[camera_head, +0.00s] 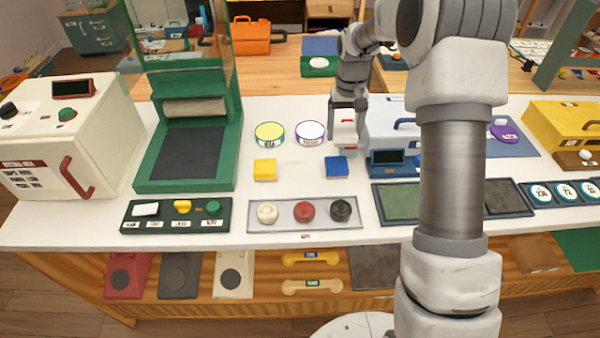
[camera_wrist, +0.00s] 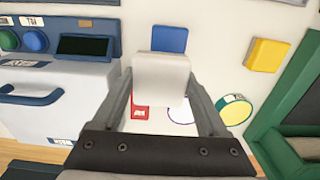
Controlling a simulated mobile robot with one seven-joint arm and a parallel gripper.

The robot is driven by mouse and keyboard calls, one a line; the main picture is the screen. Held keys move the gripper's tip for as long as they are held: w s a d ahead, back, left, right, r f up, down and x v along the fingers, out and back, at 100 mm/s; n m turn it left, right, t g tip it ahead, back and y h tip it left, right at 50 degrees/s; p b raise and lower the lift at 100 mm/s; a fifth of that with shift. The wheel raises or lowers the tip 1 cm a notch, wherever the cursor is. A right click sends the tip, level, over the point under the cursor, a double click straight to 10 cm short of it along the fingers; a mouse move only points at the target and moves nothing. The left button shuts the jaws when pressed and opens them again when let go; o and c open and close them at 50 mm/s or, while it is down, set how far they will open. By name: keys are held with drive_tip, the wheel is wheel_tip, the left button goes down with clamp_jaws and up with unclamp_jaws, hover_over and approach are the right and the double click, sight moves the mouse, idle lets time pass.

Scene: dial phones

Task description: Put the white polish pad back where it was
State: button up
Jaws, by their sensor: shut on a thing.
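My gripper (camera_head: 346,122) is shut on a white block-like pad, the white polish pad (camera_head: 345,134). In the wrist view the pad (camera_wrist: 161,78) sits between both fingers (camera_wrist: 162,95). It is over the white counter, left of the blue-and-white machine; its height above the counter is hard to tell. A blue pad (camera_head: 336,167) lies just in front of it, and a yellow pad (camera_head: 265,169) lies further left. A red label-like patch (camera_wrist: 140,112) shows beside the pad in the wrist view, partly hidden.
A purple-rimmed disc (camera_head: 310,132) and a yellow-and-teal disc (camera_head: 269,134) lie left of my gripper. The blue-and-white machine (camera_head: 388,135) stands close on the right. A grey tray (camera_head: 285,227) with three knobs is in front. A green press (camera_head: 190,188) stands left.

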drive_tip(key=shift+w+r, duration=0.4)
drive_tip(key=shift+w, duration=0.35)
drive_tip(key=shift+a+f, duration=0.1)
drive_tip(key=shift+a, duration=0.2)
hover_over(301, 173)
wheel_tip(301, 173, down, 7)
drive_tip(key=shift+r+b, duration=0.2)
drive_tip(key=shift+b, duration=0.2)
drive_tip(key=shift+f, duration=2)
drive_tip(key=shift+f+b, duration=0.15)
drive_tip(key=shift+b, duration=0.15)
drive_tip(key=o, duration=1.3)
drive_tip(key=shift+o, duration=0.2)
